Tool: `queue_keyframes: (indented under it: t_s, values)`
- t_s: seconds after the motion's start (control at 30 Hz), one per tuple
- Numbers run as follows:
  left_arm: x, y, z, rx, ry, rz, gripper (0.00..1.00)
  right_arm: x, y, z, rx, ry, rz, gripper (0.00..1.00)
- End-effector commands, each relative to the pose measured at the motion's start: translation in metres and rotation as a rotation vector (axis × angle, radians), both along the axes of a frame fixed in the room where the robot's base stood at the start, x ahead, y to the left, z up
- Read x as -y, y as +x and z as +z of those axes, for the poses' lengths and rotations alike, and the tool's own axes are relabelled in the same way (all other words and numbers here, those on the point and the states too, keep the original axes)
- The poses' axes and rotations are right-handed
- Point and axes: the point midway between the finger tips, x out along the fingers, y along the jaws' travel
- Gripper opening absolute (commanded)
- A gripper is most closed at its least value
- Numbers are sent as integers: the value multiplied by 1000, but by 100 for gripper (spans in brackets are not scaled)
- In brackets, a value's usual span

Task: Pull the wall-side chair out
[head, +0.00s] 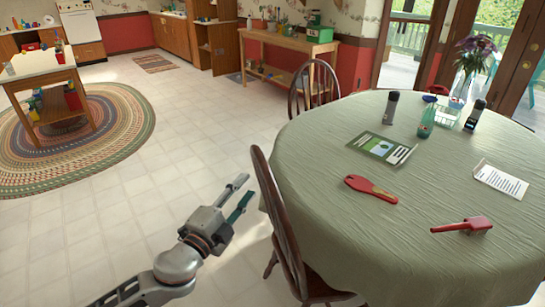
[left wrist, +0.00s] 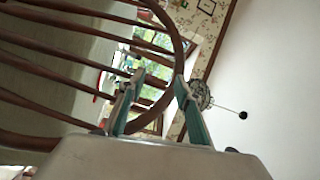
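Two dark brown spindle-back chairs stand at the table. The near chair (head: 284,236) is at the table's left edge, its hooped back facing my left gripper. The other chair (head: 314,82) is at the far left edge, closer to the back wall. My left gripper (head: 244,188) is open and empty, just left of the near chair's back and apart from it in the head view. In the left wrist view, the open fingers (left wrist: 160,80) point toward a chair's hooped rail (left wrist: 181,48), which crosses behind them; contact cannot be told. My right gripper is out of view.
The round table (head: 330,170) with a green cloth fills the right, holding a red-handled brush, a booklet and bottles. A wooden workbench (head: 290,42) stands against the back wall. Tiled floor (head: 190,130) is clear left of the chairs, up to a braided rug (head: 120,130).

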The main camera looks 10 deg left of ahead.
Motion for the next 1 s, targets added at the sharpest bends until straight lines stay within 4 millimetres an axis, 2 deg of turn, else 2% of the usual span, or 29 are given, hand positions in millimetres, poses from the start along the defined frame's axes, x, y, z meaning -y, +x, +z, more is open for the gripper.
queue_keyframes:
  t_s: [0.1, 0.2, 0.33, 0.7, 1.0]
  values:
    - [0, 7, 21, 66, 61, -4, 34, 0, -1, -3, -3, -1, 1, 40]
    - [1, 11, 27, 83, 74, -3, 34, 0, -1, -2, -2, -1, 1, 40]
    - [4, 23, 30, 84, 74, -3, 34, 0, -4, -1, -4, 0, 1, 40]
    - [16, 71, 36, 81, 72, -2, 34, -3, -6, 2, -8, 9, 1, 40]
    - [19, 83, 37, 79, 71, -3, 34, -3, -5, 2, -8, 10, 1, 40]
